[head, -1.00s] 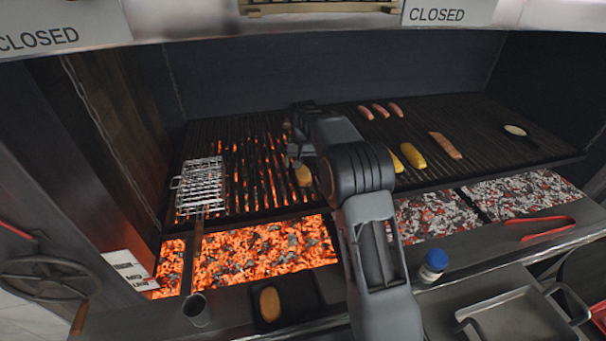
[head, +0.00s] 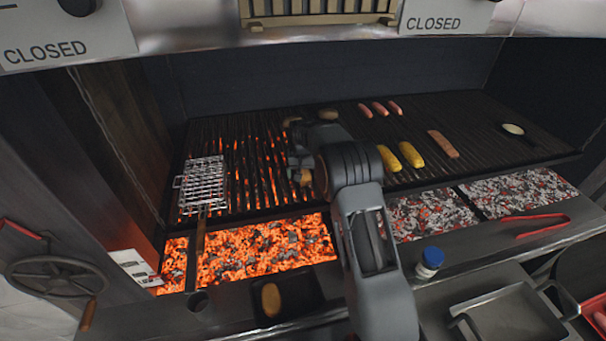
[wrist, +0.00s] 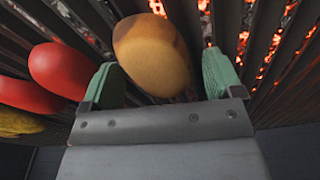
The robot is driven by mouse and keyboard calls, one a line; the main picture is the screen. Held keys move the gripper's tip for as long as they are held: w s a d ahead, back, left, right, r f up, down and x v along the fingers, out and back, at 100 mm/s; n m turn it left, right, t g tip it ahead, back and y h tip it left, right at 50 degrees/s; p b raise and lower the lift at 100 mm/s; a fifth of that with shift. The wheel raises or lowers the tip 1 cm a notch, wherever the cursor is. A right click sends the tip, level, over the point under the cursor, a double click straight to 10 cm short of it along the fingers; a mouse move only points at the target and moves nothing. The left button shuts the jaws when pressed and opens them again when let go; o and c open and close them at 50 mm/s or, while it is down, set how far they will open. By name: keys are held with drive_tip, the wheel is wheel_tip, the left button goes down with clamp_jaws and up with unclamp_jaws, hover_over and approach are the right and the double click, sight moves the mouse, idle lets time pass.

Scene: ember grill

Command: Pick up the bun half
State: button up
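A tan, browned bun half (wrist: 152,55) lies on the dark grate in the wrist view, between the two green-padded fingers of my gripper (wrist: 162,75). The fingers are apart, with a gap at the right; I cannot tell whether the left finger touches the bun. In the head view my gripper (head: 299,160) is low over the glowing left grate, partly hidden by my wrist. A tan piece (head: 304,178) shows beside it, and another bun-like piece (head: 328,114) lies behind my wrist.
Red rounded food (wrist: 60,70) lies left of the fingers. Yellow corn (head: 410,154), sausages (head: 380,108) and a wire basket (head: 203,184) sit on the grates. A bun-like piece (head: 271,299) is in a black tray. A blue-capped jar (head: 430,262) stands at the front ledge.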

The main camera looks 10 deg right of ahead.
drive_tip(key=c, duration=0.8)
drive_tip(key=shift+r, duration=0.1)
